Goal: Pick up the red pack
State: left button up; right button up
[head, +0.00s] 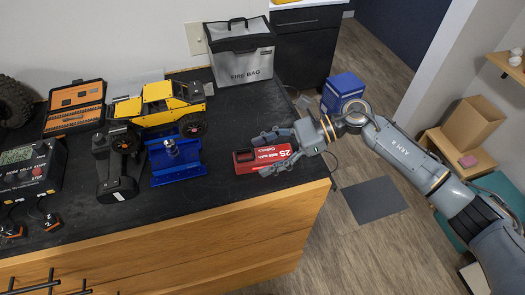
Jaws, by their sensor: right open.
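The red pack (246,164) is a red box with white lettering. It lies on the black counter top near its right front corner. My right gripper (262,153) reaches in from the right, with its open fingers at the right part of the pack. One finger shows behind the pack's far edge and the other over its near right side. I cannot tell whether they touch it. The right end of the pack is partly hidden by the gripper. My left gripper does not show.
A blue stand (176,170) is left of the pack, with a black controller (116,172) and a yellow crawler (165,105) beyond. A grey fire bag (242,66) stands at the back. The counter (240,195) is bare in front of the pack; its right edge is close.

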jog(key=shift+f, duration=0.1)
jog(key=c, duration=0.5)
grip_shut()
